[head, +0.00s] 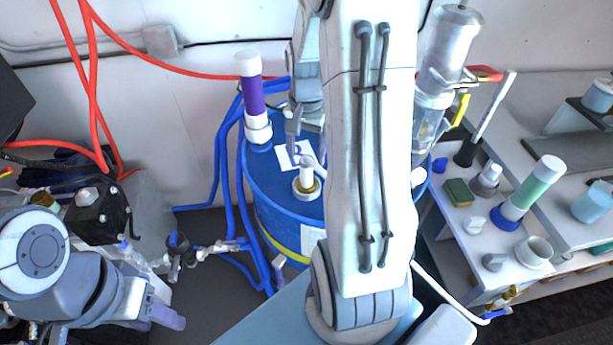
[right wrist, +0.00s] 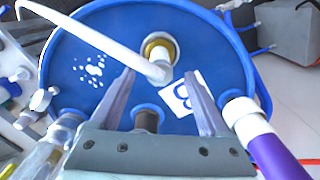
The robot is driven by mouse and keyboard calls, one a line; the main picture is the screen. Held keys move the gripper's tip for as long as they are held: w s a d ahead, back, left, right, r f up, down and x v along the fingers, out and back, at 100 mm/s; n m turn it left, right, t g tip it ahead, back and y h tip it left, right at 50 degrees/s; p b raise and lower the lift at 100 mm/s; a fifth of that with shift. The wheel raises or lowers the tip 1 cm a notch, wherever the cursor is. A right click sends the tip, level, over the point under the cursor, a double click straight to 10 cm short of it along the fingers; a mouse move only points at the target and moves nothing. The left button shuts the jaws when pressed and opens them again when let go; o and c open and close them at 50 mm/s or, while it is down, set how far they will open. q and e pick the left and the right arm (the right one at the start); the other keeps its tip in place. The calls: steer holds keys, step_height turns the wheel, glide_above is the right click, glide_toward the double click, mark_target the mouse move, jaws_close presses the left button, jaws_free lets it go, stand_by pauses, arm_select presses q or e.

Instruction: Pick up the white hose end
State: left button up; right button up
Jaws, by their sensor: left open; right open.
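The white hose (right wrist: 95,35) crosses the drum lid from the upper left in the right wrist view. Its end (right wrist: 158,70) lies beside the brass-ringed opening (right wrist: 152,42), in line with the gap between my right fingertips. My right gripper (right wrist: 159,76) is open, with nothing clasped; I cannot tell how far its tips are from the hose end. In the head view my right gripper (head: 305,128) is above the blue drum (head: 270,195), and my right arm hides much of the hose. My left gripper (head: 165,312) is open at the lower left, away from the drum.
A purple tube with white ends (head: 253,95) stands on the drum's left rim. A clear cylinder (head: 450,45) stands at right. Blue hoses (head: 222,160) run left of the drum. A bench at right holds a green-and-white tube (head: 533,187) and a sponge (head: 458,192).

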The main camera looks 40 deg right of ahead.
mark_target(307, 159)
step_height(307, 159, down, 5)
steer(key=shift+d+r+p, duration=0.1)
steer(key=shift+p, duration=0.5)
steer(key=shift+w, duration=0.1)
jaws_close()
